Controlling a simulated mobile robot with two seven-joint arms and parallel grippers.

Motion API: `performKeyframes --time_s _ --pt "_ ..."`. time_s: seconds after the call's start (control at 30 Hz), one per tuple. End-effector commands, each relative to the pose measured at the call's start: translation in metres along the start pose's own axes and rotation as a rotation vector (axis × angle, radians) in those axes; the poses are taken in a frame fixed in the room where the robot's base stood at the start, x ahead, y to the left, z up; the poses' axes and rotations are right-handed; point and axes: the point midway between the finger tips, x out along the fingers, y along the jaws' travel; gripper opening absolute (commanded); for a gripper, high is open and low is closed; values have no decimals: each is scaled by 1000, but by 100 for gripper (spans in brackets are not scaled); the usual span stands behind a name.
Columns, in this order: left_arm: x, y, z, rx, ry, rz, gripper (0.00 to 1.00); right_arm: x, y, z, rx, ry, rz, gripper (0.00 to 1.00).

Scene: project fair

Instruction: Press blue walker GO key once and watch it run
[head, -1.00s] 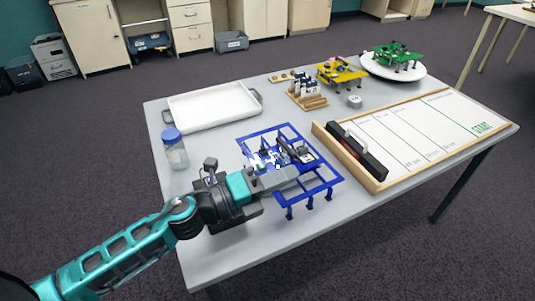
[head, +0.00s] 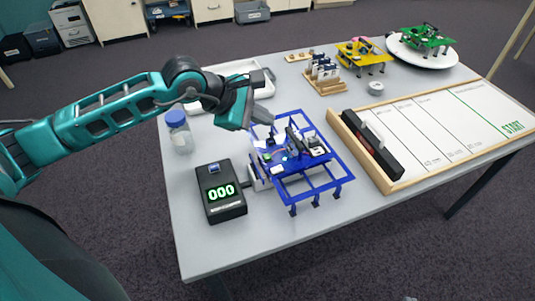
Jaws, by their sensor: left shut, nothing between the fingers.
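The blue walker (head: 312,178) stands on the grey table, an open blue frame on several short legs with small electronic parts on top. I cannot make out its GO key at this size. My left gripper (head: 262,114) is shut and empty, just above and behind the walker's far left corner; I cannot tell whether it touches the frame. A black box (head: 221,205) with a green display reading 000 stands left of the walker, with a small light grey part between them. My right gripper is not in view.
A wooden-framed white track board (head: 440,125) with a START mark and a black-and-red bar lies to the right. A white tray (head: 285,100) and a blue-capped jar (head: 179,135) are behind. Yellow (head: 362,56) and green (head: 428,38) walkers stand at the back.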

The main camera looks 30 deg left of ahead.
Motion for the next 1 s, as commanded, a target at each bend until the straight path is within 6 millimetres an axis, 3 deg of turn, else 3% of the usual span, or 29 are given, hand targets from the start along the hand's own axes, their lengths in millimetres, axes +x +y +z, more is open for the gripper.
performKeyframes --time_s 0.37,0.73,1.0 --pt "15 -11 -10 -6 -1 -3 0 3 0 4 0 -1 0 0" --pt "54 -40 -39 -4 -3 -1 0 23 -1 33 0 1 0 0" --pt "62 -46 -44 -4 -3 0 0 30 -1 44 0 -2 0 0"
